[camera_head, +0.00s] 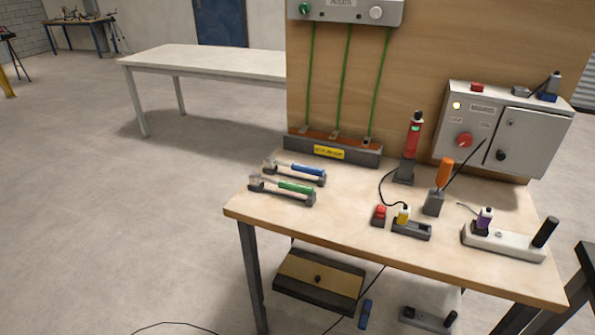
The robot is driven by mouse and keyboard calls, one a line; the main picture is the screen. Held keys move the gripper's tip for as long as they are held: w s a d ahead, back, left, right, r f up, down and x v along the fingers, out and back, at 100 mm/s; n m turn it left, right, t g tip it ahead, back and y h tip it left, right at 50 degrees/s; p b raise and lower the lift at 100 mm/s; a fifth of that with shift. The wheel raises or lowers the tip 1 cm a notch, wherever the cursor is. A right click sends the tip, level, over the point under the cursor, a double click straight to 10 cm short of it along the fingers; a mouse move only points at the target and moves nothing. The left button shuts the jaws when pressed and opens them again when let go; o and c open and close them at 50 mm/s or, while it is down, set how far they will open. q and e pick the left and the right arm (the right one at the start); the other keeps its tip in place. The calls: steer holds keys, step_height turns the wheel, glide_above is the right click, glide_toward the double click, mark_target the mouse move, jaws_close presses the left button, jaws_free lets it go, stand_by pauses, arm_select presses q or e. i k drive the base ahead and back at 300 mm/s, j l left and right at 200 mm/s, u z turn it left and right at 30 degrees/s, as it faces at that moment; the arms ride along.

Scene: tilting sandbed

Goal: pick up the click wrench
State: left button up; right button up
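Two wrench-like tools lie side by side near the left end of the wooden workbench (245,209). One has a blue handle (306,170) and lies farther back. The other has a green handle (295,188) and lies nearer the front edge. Both have pale metal shafts pointing left and rest on dark supports. I cannot tell from this view which of them is the click wrench. Neither gripper shows in the head view.
A red-and-black tool (413,145) and an orange-handled tool (443,174) stand upright mid-bench. A grey control box (518,134) is at the back right. A wooden backboard (425,60) rises behind. A white table (215,60) stands behind left; floor left is clear.

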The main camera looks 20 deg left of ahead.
mark_target(255, 178)
steer(key=i+j+u, duration=0.55)
steer(key=i, duration=0.45)
steer(key=j, duration=0.1)
